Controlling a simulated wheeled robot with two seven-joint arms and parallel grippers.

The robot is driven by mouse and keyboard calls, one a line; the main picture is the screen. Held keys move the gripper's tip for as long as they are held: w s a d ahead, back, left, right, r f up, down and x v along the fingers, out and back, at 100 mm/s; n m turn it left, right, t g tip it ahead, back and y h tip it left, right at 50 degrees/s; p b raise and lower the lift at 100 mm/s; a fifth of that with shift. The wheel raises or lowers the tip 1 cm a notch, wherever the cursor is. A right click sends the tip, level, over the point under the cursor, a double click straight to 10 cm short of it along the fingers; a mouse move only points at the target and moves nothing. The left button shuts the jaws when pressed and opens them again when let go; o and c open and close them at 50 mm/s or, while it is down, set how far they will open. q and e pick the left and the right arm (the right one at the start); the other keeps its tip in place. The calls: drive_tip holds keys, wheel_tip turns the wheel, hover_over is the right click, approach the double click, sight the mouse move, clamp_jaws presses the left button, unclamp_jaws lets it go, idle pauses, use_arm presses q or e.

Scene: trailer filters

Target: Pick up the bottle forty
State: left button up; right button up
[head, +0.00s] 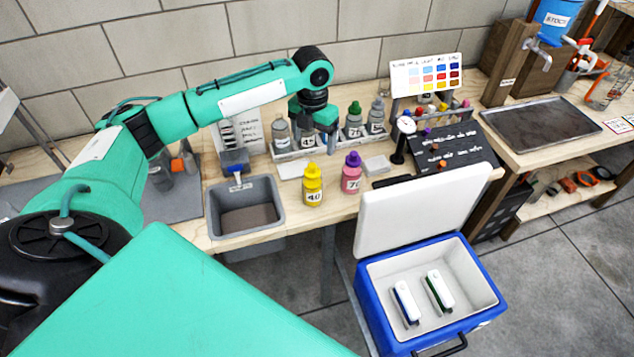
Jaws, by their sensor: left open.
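The yellow bottle (312,188) with the label "40" stands upright near the front edge of the wooden bench, its yellow cap on top. A pink bottle (351,174) labelled "70" with a purple cap stands to its right. My left gripper (316,124) points down over the row of grey bottles behind the yellow one. It is open, is apart from the yellow bottle, and partly hides one grey bottle (307,138) whose label starts with "4". My right gripper is not in view.
A rack (275,155) holds the bottle row. An open blue cooler (370,295) with a raised white lid is in front.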

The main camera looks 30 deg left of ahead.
sight(312, 165)
use_arm(q)
drive_tip(key=shift+a+f, duration=0.15)
wheel_tip(312, 165, down, 8)
drive_tip(key=shift+r+p, duration=0.15)
drive_tip(key=shift+p, duration=0.8)
drive_tip(key=shift+s+f+p, duration=0.1)
drive_tip(key=shift+f+p, duration=0.35)
drive_tip(key=shift+f, duration=0.1)
wheel_tip(312, 165, down, 4)
drive_tip(key=shift+s+r+p, duration=0.1)
drive_tip(key=shift+r+p, duration=0.15)
drive_tip(key=shift+p, duration=0.5)
drive_tip(key=shift+f, duration=0.45)
drive_tip(key=shift+c, duration=0.2)
drive_tip(key=c, duration=1.1)
drive_tip(key=shift+r, duration=0.1)
clamp_jaws()
